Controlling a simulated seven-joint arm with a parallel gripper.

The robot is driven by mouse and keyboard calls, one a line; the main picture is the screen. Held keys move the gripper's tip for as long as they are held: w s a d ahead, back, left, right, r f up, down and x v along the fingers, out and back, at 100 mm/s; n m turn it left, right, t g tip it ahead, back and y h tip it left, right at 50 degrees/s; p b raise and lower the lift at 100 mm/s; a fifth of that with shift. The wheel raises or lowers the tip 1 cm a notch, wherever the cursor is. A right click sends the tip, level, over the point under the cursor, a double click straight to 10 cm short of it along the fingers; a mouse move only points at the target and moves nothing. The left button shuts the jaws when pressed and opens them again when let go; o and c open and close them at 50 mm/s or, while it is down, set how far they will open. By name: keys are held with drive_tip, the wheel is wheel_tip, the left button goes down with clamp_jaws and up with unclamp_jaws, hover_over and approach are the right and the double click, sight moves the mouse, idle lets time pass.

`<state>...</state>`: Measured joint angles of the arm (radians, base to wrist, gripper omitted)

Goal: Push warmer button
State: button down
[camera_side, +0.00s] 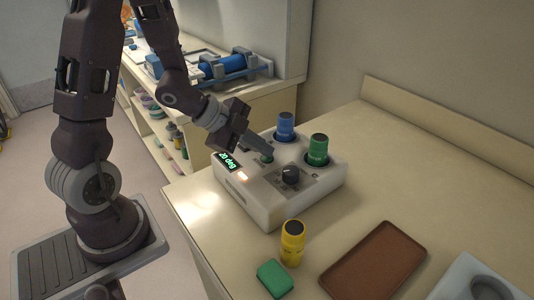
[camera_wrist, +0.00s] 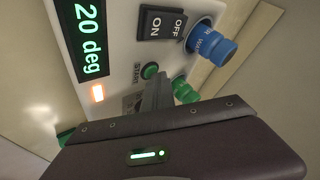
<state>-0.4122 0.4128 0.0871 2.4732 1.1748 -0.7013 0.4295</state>
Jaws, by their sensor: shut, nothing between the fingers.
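The white warmer (camera_side: 262,208) sits on the bench, with a green display reading 20 deg (camera_side: 227,161) and a lit orange lamp (camera_side: 242,175). Its round green button (camera_side: 267,158), beside the word START, also shows in the wrist view (camera_wrist: 149,71). A black ON/OFF switch (camera_wrist: 161,23) lies near it. My gripper (camera_side: 269,153) is shut and empty, pointing down at the panel. In the wrist view its fingertips (camera_wrist: 157,77) are right beside the green button; I cannot tell whether they touch it.
A blue bottle (camera_side: 285,125) and a green bottle (camera_side: 317,150) stand in the warmer's wells, close to my fingers. A black knob (camera_side: 290,175) rises from the panel. A yellow bottle (camera_side: 292,245), green block (camera_side: 275,279) and brown tray (camera_side: 375,263) lie in front.

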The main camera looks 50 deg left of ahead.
sight(263, 158)
idle(0.4)
drive_tip(key=shift+r, duration=1.15)
drive_tip(key=shift+r, duration=0.1)
drive_tip(key=shift+r, duration=2.45)
